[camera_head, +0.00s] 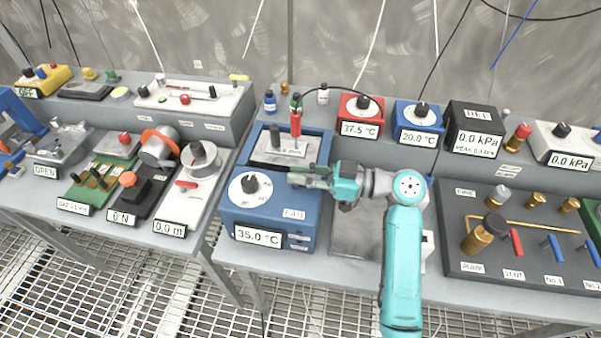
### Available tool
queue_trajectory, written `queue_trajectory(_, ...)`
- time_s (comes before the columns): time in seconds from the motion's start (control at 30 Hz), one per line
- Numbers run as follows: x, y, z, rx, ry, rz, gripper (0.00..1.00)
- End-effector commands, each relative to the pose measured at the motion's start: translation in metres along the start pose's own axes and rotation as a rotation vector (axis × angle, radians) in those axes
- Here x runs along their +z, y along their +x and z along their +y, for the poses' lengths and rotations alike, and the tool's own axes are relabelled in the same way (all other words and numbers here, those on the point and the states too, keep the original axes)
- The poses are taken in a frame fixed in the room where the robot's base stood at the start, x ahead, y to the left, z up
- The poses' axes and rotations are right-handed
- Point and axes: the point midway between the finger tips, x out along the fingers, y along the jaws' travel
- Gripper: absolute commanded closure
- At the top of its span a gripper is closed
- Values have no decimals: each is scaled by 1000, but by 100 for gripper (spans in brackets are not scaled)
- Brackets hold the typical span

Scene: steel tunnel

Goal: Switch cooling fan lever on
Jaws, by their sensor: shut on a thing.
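A blue heater-like box (262,215) stands on the right bench, with a black knob on a white dial (250,186) and a display reading 35.0 °C (258,237). A small label (293,213), apparently "FAN", is on its front, right of the dial. My gripper (298,178) reaches in from the right over the top of this box, just right of the dial. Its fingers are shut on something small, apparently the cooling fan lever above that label. The fingers hide the lever, so its position cannot be told.
An upright red-handled part (295,123) stands close behind my gripper. A red box (361,115) reading 37.5 °C and a blue box (418,118) reading 20.0 °C stand behind. A dark valve panel (470,262) is at right. A gap separates the left bench.

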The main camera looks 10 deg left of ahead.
Motion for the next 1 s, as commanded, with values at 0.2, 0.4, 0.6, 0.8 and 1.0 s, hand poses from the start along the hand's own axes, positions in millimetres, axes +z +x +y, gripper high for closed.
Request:
queue_trajectory(0.2,0,0,0,-3,0,0,100)
queue_trajectory(0.4,0,0,0,-3,1,0,58)
queue_trajectory(0.6,0,0,0,-2,1,0,58)
queue_trajectory(0.8,0,-8,0,0,1,0,58)
queue_trajectory(1.0,0,-41,1,2,1,0,58)
